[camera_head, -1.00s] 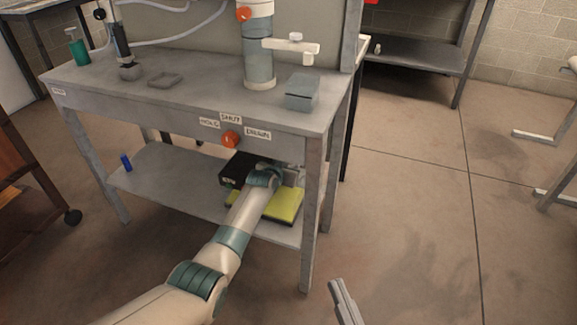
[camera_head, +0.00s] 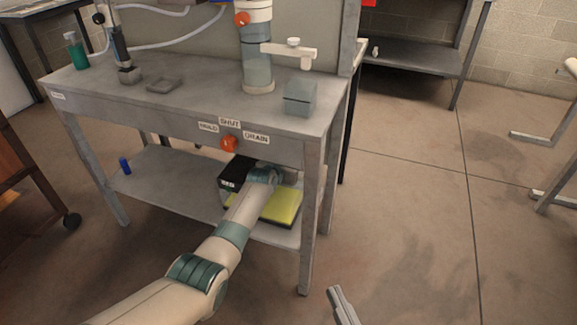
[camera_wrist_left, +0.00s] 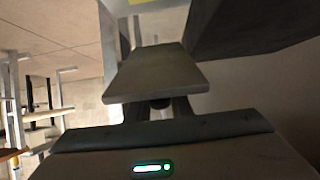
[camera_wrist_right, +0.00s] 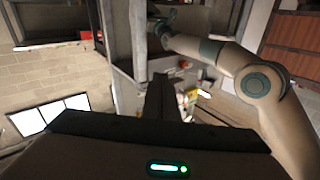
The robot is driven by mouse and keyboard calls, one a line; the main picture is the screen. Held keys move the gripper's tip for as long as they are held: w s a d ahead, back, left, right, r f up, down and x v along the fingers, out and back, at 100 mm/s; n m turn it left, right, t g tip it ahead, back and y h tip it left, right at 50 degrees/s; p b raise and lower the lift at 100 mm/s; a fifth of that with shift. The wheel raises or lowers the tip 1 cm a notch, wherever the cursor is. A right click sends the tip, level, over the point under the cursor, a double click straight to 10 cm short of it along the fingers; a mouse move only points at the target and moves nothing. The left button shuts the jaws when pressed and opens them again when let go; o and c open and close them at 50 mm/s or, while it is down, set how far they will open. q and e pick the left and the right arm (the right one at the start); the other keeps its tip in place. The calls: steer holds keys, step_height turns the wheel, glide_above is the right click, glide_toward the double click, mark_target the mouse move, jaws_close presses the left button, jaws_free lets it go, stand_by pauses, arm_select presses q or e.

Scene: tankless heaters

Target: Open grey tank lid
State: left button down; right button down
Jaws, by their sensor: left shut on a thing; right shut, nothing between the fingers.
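My left arm reaches under the bench top, and its gripper is hidden there in the head view. In the left wrist view my left gripper (camera_wrist_left: 161,106) is shut on a flat grey plate (camera_wrist_left: 155,72). I cannot tell whether this plate is the tank lid. A small grey box (camera_head: 300,97) stands on the bench top at the right; I cannot tell whether it is the tank. My right gripper (camera_head: 341,298) is shut and empty, in front of the bench at the bottom of the head view. It also shows in the right wrist view (camera_wrist_right: 158,92).
The grey bench (camera_head: 190,98) has an orange knob (camera_head: 229,143) between labels on its front. A black box (camera_head: 232,172) and a yellow block (camera_head: 283,206) are on the lower shelf (camera_head: 165,186).

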arm_select(q)
steer(key=c, duration=1.6)
jaws_free()
steer(key=shift+w+r, duration=0.1)
arm_select(e)
steer(key=shift+f, duration=0.1)
